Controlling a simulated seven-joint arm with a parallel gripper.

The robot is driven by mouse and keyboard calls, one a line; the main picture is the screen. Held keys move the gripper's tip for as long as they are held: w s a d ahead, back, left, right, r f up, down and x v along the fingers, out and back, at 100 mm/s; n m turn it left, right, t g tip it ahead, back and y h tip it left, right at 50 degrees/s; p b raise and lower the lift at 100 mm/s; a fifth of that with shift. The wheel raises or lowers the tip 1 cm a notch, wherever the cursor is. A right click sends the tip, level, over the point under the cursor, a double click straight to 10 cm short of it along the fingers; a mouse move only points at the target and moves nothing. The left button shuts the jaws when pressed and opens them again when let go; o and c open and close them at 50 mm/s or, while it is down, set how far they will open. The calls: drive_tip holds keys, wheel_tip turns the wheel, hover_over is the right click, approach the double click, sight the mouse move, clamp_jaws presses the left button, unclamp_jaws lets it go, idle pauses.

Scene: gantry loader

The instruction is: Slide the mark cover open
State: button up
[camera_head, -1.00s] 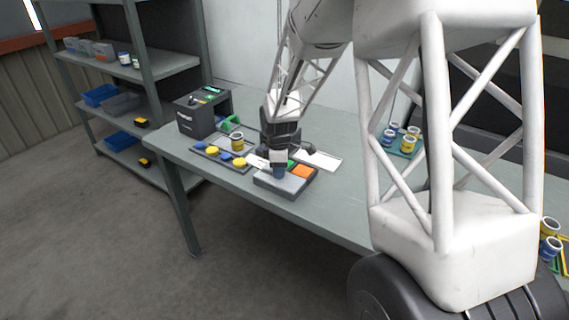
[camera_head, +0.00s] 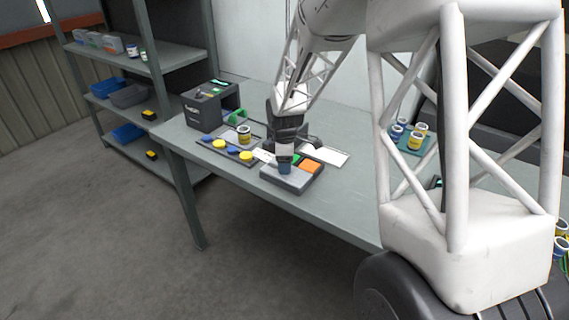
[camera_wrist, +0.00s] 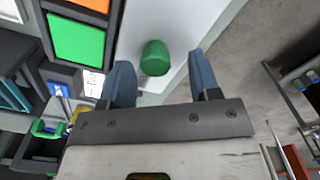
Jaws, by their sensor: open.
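A low panel (camera_head: 287,189) near the table's front edge has a green square (camera_wrist: 76,38) and an orange square (camera_head: 311,167). A plain grey slab, seemingly the mark cover (camera_wrist: 187,22), lies beside these squares. A rounded green knob (camera_wrist: 155,57) stands on it in the wrist view; in the head view my gripper hides the knob. My gripper (camera_head: 285,168) points down over the grey slab. In the wrist view its blue fingers (camera_wrist: 161,77) are apart, with the knob in the gap between them near the tips. I cannot tell whether either finger touches it.
A tray (camera_head: 228,153) with blue and yellow round pieces lies left of the panel. A dark box-shaped machine (camera_head: 205,106) is behind. A white sheet (camera_head: 328,155) lies to the right. Table (camera_head: 350,205) is clear to the front right.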

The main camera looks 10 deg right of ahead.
drive_tip(key=shift+r, duration=3.7)
drive_tip(key=shift+s+r, duration=0.4)
drive_tip(key=shift+s, duration=0.05)
drive_tip(key=s+d+r+m+t, duration=0.1)
drive_tip(key=s+r+m, duration=0.2)
drive_tip(key=s, duration=0.9)
drive_tip(key=s+d+r+m, duration=0.1)
drive_tip(key=s+r+m, duration=0.3)
drive_tip(key=s, duration=0.9)
drive_tip(key=s+d+r+m+t, duration=0.1)
drive_tip(key=s+r+m, duration=0.3)
drive_tip(key=s+m, duration=0.5)
drive_tip(key=s+d, duration=0.1)
drive_tip(key=s, duration=0.3)
drive_tip(key=shift+s+r+t, duration=0.2)
drive_tip(key=shift+t, duration=0.1)
